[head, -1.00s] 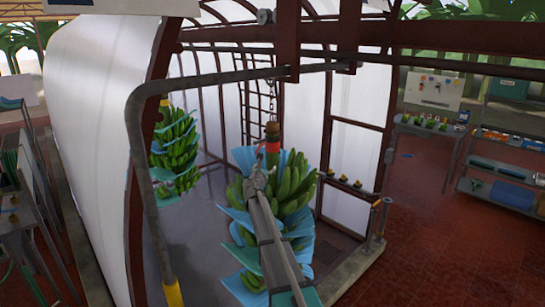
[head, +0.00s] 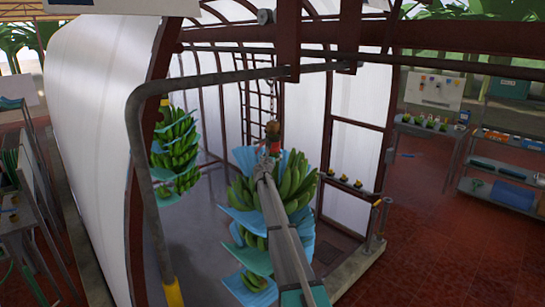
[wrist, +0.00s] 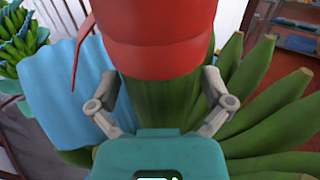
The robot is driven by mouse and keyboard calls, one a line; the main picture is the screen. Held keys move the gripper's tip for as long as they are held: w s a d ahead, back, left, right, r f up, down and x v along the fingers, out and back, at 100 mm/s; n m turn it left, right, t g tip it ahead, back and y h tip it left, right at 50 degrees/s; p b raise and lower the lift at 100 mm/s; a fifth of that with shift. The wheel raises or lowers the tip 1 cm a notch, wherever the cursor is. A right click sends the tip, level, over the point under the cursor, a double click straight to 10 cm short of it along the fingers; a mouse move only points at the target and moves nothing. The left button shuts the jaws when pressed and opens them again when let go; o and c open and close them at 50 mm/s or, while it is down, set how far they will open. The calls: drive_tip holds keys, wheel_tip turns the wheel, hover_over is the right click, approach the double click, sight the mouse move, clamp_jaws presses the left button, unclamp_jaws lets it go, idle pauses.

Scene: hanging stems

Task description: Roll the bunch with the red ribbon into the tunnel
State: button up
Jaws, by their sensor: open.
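The bunch with the red ribbon (head: 300,185) hangs upright from a chain at the tunnel's mouth, with blue sheets between its green hands. Its red ribbon (wrist: 160,45) wraps the stem at the top of the wrist view and is mostly hidden behind my arm in the head view. My gripper (wrist: 160,92) is open. Its two fingers stand on either side of the green stem just below the ribbon; whether they touch it I cannot tell. The tunnel (head: 95,90) has white walls and dark red arched frames.
Another bunch (head: 175,150) hangs at left inside the tunnel. A grey pipe (head: 140,150) bends down at the left of the mouth. Shelves (head: 500,175) stand at right on red tiles. Floor inside the tunnel looks clear.

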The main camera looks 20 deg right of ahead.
drive_tip(key=shift+w+d, duration=0.25)
drive_tip(key=shift+w, duration=0.1)
drive_tip(key=c, duration=1.1)
drive_tip(key=shift+w, duration=0.1)
